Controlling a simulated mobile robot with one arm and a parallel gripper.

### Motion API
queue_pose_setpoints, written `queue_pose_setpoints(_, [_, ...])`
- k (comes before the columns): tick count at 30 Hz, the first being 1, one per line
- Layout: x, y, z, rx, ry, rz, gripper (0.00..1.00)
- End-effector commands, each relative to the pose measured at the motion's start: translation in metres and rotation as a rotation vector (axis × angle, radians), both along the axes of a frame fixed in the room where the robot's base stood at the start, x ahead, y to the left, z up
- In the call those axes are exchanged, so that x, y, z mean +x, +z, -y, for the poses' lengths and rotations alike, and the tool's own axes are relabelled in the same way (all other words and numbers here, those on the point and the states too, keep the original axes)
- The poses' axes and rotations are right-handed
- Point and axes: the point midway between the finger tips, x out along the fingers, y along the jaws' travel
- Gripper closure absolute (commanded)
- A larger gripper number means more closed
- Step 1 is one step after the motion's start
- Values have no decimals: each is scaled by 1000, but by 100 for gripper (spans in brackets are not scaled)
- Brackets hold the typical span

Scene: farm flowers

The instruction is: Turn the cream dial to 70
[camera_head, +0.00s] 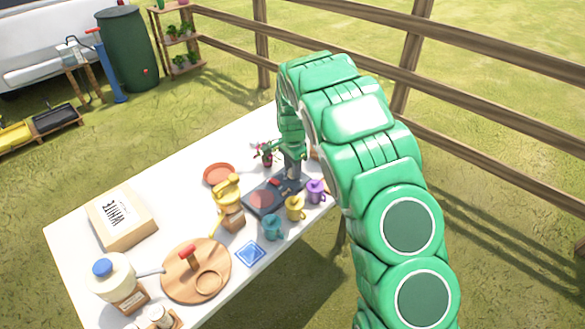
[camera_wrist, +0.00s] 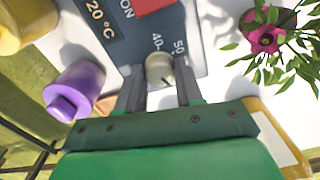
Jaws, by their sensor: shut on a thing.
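The cream dial (camera_wrist: 160,68) sits on the front of a dark control panel (camera_wrist: 200,30), near the marks 40 and 50. My gripper (camera_wrist: 158,82) is shut on the dial, one finger on each side of it. A display on the panel reads 20 °C, next to the word ON and a red patch. Marks beyond 50, including 70, are not visible. In the head view my gripper (camera_head: 291,174) reaches down at the right end of the dark hot plate (camera_head: 250,209); the dial is hidden there.
A potted pink flower (camera_wrist: 266,38) is close on the right in the wrist view. A wooden board (camera_head: 180,287) lies at the table's left.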

Motion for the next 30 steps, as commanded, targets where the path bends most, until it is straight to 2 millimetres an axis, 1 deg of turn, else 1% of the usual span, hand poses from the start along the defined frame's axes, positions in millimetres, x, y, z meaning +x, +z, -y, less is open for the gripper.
queue_pose_setpoints(6, [1,1,0,2,-36,2,95])
queue_pose_setpoints(18, [1,1,0,2,-41,2,95])
queue_pose_setpoints(19, [1,1,0,2,-41,2,61])
queue_pose_setpoints(21, [1,1,0,1,-41,2,50])
queue_pose_setpoints(23, [1,1,0,1,-41,2,41])
queue_pose_setpoints(24, [1,1,0,1,-41,2,39])
queue_pose_setpoints(30, [0,0,0,1,-41,1,39])
